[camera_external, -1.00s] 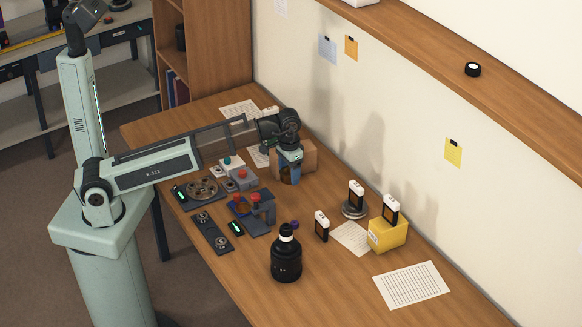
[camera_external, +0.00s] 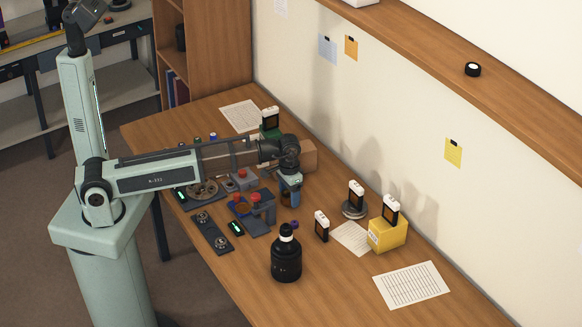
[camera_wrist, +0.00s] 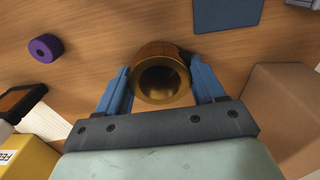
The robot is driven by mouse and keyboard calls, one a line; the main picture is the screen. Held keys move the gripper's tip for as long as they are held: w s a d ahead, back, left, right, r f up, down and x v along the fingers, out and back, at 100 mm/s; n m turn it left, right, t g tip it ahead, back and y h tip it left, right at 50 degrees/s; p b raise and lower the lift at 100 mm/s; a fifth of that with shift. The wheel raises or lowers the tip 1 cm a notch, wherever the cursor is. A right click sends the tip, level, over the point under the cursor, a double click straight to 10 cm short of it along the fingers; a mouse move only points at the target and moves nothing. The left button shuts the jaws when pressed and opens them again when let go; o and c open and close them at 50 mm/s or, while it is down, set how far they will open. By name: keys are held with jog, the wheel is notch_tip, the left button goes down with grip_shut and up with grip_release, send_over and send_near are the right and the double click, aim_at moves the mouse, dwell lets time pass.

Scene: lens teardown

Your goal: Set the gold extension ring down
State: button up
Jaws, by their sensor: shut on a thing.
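The gold extension ring (camera_wrist: 162,76) is a short hollow metal cylinder held between the two blue fingers of my gripper (camera_wrist: 161,82), its open end facing the wrist camera. In the external view my gripper (camera_external: 289,196) points down over the wooden table (camera_external: 340,285), between the cardboard box and the dark fixture with red tops. The ring is mostly hidden by the fingers there. Whether its lower end touches the table, I cannot tell.
A purple ring (camera_wrist: 45,48) lies nearby on the table. The cardboard box (camera_wrist: 287,115) stands close on one side. A black lens (camera_external: 286,258), a grey fixture (camera_external: 263,208) and a yellow box (camera_external: 388,236) stand around. Bare wood surrounds the gold ring.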

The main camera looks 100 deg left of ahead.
aim_at(289, 194)
jog(key=shift+f, duration=0.15)
jog(key=o, duration=1.1)
notch_tip(289, 194, up, 12)
dwell(0.4)
dwell(0.3)
